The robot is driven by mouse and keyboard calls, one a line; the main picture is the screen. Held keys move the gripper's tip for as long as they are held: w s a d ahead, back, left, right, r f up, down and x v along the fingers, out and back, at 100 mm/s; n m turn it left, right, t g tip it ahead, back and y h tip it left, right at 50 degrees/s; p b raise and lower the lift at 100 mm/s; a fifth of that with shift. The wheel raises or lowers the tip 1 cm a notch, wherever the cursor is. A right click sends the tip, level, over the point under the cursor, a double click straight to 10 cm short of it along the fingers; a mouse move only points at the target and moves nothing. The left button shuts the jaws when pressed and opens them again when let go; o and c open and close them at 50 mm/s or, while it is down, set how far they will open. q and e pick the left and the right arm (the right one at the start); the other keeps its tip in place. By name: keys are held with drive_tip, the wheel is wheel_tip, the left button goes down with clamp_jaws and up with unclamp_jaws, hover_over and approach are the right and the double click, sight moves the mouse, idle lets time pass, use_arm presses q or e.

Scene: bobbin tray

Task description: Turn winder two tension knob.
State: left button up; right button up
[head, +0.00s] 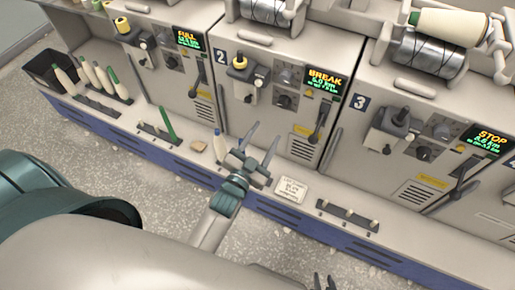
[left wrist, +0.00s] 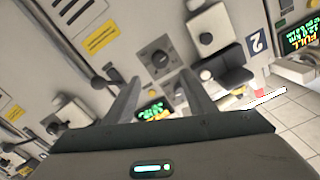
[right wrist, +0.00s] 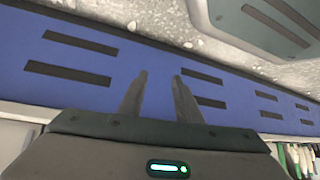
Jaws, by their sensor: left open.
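The tension knob (head: 285,101) of winder two is a dark round dial on the grey front panel, below and left of the BREAK display (head: 324,80). In the left wrist view the knob (left wrist: 160,58) lies just beyond the fingertips, roughly between them. My left gripper (head: 268,132) is open and empty in front of winder two, below the knob and apart from it. My right gripper (head: 325,281) shows only its finger ends at the bottom edge of the head view. In the right wrist view it (right wrist: 160,76) is open and empty, facing the blue base panel (right wrist: 90,60).
A dark lever (head: 319,124) stands right of the knob. A printed card (head: 291,189) and a peg rack (head: 347,216) lie further right.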

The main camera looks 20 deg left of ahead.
use_arm(q)
drive_tip(key=s+d+f+n+g, duration=0.1)
drive_tip(key=s+f+g, duration=0.2)
drive_tip(key=s+f, duration=0.5)
drive_tip(key=s+f+n+g+h, duration=0.1)
drive_tip(key=s+f+g, duration=0.3)
drive_tip(key=f, duration=1.6)
drive_tip(key=s+d+f+g, duration=0.1)
drive_tip(key=s+f+g, duration=0.2)
drive_tip(key=s+f, duration=0.9)
wheel_tip(320, 180, down, 2)
drive_tip(key=shift+d+f+n+g, duration=0.15)
drive_tip(key=shift+d+n+g, duration=0.15)
drive_tip(key=shift+n+g, duration=0.1)
use_arm(e)
drive_tip(key=shift+d+f, duration=0.35)
drive_tip(key=shift+d, duration=0.2)
use_arm(q)
drive_tip(key=shift+s, duration=0.1)
